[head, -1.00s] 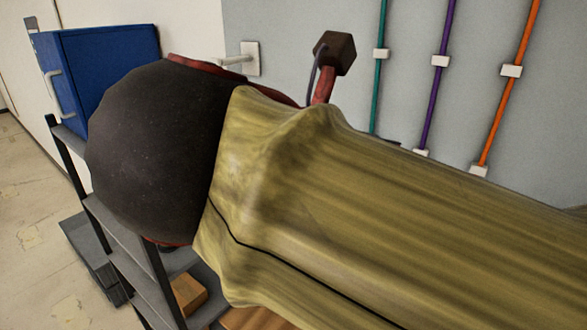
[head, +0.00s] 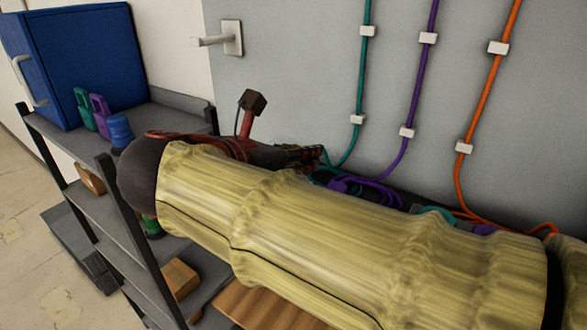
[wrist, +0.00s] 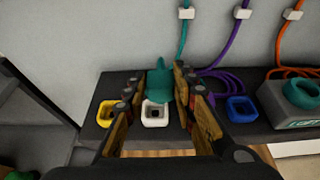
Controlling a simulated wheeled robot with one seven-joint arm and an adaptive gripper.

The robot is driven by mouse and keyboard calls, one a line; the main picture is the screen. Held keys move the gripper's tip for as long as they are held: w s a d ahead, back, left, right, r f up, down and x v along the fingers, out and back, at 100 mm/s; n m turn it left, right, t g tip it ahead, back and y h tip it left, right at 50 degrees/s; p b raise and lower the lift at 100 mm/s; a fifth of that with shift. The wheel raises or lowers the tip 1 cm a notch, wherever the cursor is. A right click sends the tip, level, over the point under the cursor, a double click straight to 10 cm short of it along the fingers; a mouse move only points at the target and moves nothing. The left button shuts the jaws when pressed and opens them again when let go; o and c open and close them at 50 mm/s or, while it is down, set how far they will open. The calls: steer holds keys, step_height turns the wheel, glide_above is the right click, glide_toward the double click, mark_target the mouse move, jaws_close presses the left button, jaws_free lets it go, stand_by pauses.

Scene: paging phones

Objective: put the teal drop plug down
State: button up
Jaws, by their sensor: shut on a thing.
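The teal drop plug (wrist: 160,86) is between the fingertips of my gripper (wrist: 157,78) in the wrist view, and the gripper is shut on it. A teal cable (wrist: 184,40) runs up the wall behind it. A white square socket (wrist: 155,114) shows just below the plug in the picture; I cannot tell whether they touch. A yellow socket (wrist: 107,113) is to the left and a blue socket (wrist: 240,109) to the right. In the head view my gripper (head: 312,156) is near the wall at the teal cable (head: 363,95), and my arm hides most of the dark ledge.
A teal phone (wrist: 302,94) on a grey base stands at the ledge's right. Purple (head: 418,95) and orange (head: 482,95) cables hang down the wall and coil on the ledge. A grey shelf rack with a blue cabinet (head: 85,65) and small coloured items stands at left.

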steer(key=f, duration=0.1)
steer(key=w+f, duration=0.1)
steer(key=f, duration=0.2)
steer(key=shift+w+a+f, duration=0.2)
steer(key=shift+a, duration=0.15)
steer(key=shift+s+d+f, duration=0.1)
steer(key=shift+s+f, duration=0.05)
steer(key=shift+f, duration=0.35)
steer(key=o, duration=1)
steer(key=shift+o, duration=0.8)
